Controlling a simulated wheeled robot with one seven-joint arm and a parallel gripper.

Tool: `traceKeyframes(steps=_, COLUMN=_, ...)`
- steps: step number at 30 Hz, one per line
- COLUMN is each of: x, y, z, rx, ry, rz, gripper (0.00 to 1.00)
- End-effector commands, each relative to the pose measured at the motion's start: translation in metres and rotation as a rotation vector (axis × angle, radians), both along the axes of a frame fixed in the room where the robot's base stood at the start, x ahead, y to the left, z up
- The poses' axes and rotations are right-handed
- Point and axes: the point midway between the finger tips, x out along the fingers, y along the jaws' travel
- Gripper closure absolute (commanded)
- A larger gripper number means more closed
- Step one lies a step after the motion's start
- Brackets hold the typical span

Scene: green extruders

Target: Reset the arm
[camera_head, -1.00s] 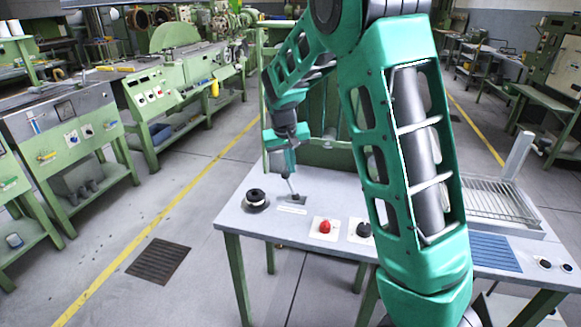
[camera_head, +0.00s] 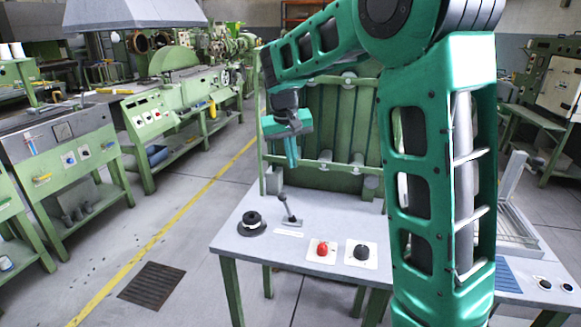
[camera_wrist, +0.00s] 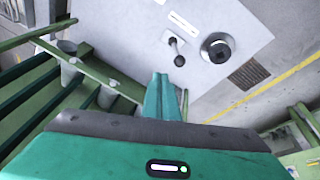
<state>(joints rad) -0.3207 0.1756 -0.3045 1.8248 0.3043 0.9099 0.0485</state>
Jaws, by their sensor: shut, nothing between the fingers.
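My green arm crosses the right half of the head view, and its forearm reaches left over the table. My gripper (camera_head: 291,160) is shut and empty, pointing down above the back left part of the table. It also shows in the wrist view (camera_wrist: 162,78), with its fingers together. The lever (camera_head: 290,212) with a black knob stands on the table below the gripper, apart from it. In the wrist view the lever (camera_wrist: 177,52) lies just beyond the fingertips.
The grey table (camera_head: 240,257) carries a black round knob (camera_head: 252,224), a red button (camera_head: 322,248) and a black button (camera_head: 361,252). A green frame (camera_head: 335,125) stands behind it. A wire rack is at the right. Green machines (camera_head: 165,108) line the left, with open floor between.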

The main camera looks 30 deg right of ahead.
Motion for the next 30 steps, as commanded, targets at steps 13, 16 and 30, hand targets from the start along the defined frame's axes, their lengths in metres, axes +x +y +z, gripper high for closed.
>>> traceKeyframes(steps=13, x=0.000, y=0.002, z=0.000, rx=0.000, ry=0.001, rz=0.002, gripper=1.00)
traceKeyframes(steps=16, x=-0.004, y=-0.002, z=0.000, rx=0.003, ry=0.003, rz=-0.003, gripper=1.00)
traceKeyframes(steps=30, x=-0.208, y=-0.076, z=-0.013, rx=0.145, ry=0.106, rz=-0.160, gripper=1.00)
